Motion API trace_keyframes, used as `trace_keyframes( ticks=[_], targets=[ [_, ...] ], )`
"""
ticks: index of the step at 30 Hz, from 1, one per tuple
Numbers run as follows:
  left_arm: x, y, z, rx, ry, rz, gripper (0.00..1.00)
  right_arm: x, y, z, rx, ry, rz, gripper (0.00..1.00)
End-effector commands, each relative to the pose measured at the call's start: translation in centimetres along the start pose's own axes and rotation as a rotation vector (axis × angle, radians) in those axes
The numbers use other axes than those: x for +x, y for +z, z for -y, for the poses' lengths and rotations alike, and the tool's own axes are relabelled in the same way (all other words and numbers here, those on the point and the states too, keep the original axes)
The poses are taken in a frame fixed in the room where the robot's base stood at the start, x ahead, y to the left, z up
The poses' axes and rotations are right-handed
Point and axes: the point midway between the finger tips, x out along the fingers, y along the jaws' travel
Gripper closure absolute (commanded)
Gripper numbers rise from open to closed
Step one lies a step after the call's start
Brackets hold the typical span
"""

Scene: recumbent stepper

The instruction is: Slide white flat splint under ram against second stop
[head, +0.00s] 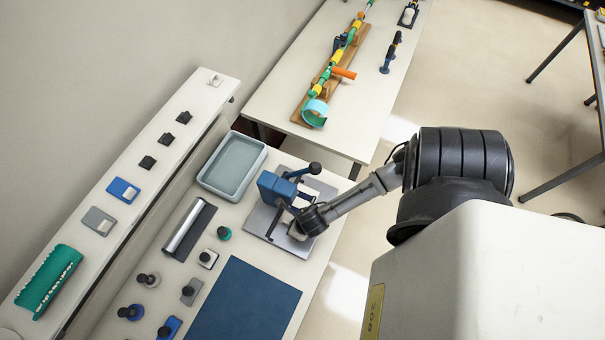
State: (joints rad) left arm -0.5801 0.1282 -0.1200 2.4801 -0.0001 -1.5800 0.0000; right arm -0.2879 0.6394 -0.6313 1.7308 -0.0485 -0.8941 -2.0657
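A blue press with a dark lever (277,188) stands on a grey metal base plate (262,222) near the right edge of the bench. I take its upright blue body to hold the ram. My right gripper (299,231) is low over the front of the plate, beside the press. A small pale piece shows at its fingertips; I cannot tell whether this is the white flat splint. The gripper's own body hides the fingers, the stops and the space under the ram. My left gripper is not in view.
A grey-green tray (232,166) sits behind the press. A metal roller (187,228), several black-knobbed pieces and a dark blue mat (245,303) lie left and in front. A raised shelf (73,225) runs along the wall. Another table (290,80) stands beyond.

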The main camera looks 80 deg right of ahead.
Motion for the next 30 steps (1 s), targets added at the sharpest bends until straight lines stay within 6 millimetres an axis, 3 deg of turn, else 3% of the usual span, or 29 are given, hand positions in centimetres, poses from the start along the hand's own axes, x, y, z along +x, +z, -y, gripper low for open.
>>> trace_keyframes(
  ticks=[23,24,30],
  targets=[
    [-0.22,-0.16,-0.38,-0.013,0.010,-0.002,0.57,0.03,0.26,0.55,0.000,-0.002,0.005,1.00],
    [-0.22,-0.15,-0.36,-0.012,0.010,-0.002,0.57,0.03,0.26,0.55,0.000,-0.002,0.005,0.88],
    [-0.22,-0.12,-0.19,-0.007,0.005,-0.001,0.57,0.03,0.18,0.55,0.000,-0.002,0.003,0.69]
  ],
)
